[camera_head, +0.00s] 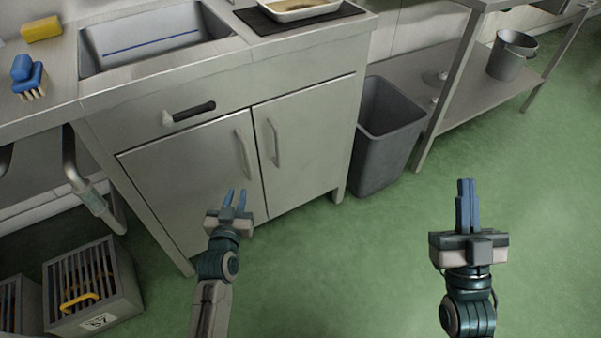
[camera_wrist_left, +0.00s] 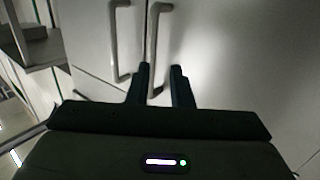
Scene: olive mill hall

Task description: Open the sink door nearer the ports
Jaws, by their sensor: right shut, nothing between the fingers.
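The sink cabinet has two closed metal doors, a left door (camera_head: 185,185) and a right door (camera_head: 300,140). Each has an upright bar handle near the middle seam: the left door's handle (camera_head: 245,154) and the right door's handle (camera_head: 274,143). My left gripper (camera_head: 235,195) is open and empty, low in front of the left door. In the left wrist view, one door handle (camera_wrist_left: 157,45) runs down towards the gap between its fingers (camera_wrist_left: 162,83); contact cannot be told. My right gripper (camera_head: 465,195) is shut and empty, over the floor at right. I cannot make out any ports.
Above the doors are a dark drawer handle (camera_head: 189,112) and the sink basin (camera_head: 155,42). A grey bin (camera_head: 385,140) stands right of the cabinet. A slatted crate (camera_head: 92,288) and a bent pipe (camera_head: 90,195) are at left. The green floor in front is clear.

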